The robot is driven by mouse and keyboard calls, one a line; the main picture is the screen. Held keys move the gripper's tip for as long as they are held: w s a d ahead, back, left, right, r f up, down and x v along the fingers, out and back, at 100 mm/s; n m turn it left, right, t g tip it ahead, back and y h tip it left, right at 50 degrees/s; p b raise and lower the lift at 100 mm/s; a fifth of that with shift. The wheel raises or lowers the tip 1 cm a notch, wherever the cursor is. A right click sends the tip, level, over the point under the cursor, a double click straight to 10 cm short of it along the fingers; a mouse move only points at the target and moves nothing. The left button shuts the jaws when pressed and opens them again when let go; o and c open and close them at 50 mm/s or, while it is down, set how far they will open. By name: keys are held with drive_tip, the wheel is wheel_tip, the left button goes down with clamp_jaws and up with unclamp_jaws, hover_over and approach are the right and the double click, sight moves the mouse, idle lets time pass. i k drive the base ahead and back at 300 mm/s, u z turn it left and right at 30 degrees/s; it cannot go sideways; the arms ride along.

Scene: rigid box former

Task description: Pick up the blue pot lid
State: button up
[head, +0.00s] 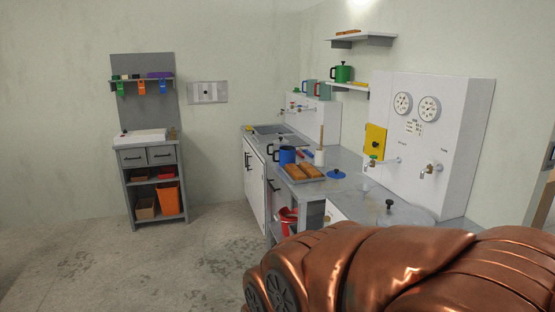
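The blue pot lid (336,175) lies on the grey counter, a small flat disc with a dark knob on top. It sits just right of a tray of brown loaves (305,171) and appears apart from it. A blue pot (287,156) stands behind the tray to the left. My copper-coloured arm fills the lower right of the head view, well in front of the lid. My gripper does not show in this view.
A white panel with dials and taps (437,130) rises behind the counter. A white container (319,157) with an upright stick stands behind the lid. A grey clear-looking lid (389,205) lies nearer. The floor (150,265) at left is open.

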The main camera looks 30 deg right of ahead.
sight(335, 175)
drive_tip(key=z, duration=0.6)
drive_tip(key=i, duration=1.65)
drive_tip(key=u, duration=0.55)
drive_tip(key=i, duration=1.7)
drive_tip(key=z, duration=1.2)
drive_tip(key=i, duration=1)
drive_tip(key=z, duration=1.2)
drive_tip(key=i, duration=0.3)
drive_tip(key=z, duration=0.2)
